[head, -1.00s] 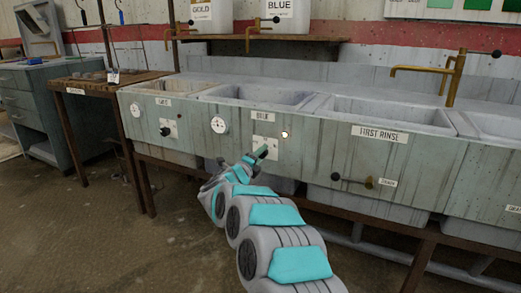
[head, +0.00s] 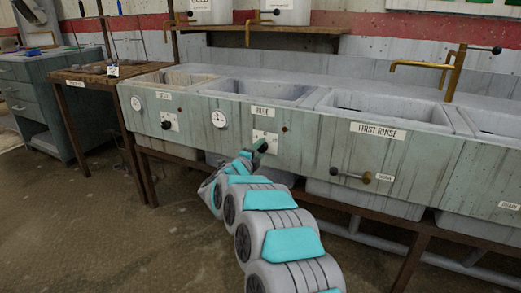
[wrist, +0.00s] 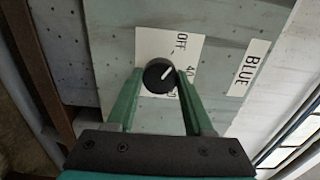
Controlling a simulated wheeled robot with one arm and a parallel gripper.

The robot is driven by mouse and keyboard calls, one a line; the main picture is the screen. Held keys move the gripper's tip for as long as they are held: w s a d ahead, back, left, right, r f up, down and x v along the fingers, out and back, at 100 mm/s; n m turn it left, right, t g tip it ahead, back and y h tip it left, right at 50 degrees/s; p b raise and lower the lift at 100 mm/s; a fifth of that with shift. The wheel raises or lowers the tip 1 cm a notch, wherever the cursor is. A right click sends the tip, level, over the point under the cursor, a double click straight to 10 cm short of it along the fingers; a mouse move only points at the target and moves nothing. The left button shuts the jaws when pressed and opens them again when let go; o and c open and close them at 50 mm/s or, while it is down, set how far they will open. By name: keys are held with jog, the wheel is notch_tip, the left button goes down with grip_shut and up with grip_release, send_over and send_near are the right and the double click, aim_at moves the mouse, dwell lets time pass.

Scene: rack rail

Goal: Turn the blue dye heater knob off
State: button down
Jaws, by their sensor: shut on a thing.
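The blue dye heater knob (wrist: 158,76) is round and black with a white pointer line, on a white scale plate (wrist: 150,48) marked OFF and 40. The pointer slants to the upper right in the wrist view, nearer OFF than 40. My gripper (wrist: 158,88) has its green fingers on both sides of the knob and is shut on it. In the head view my gripper (head: 260,147) reaches the plate under the BLUE label (head: 262,111); the knob is mostly hidden there. The indicator lamp (head: 285,129) right of the plate looks dark red, unlit.
A gauge (head: 219,119) and the gold basin's knob (head: 166,125) are on the panel to the left. A drain lever (head: 350,175) sticks out at right under the FIRST RINSE label (head: 377,130). The floor in front is clear.

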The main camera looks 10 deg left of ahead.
jog(key=shift+c, duration=1.4)
grip_release()
jog(key=v, duration=0.7)
jog(key=shift+s+a+b, duration=0.15)
jog(key=shift+s+b, duration=0.2)
jog(key=shift+b, duration=0.05)
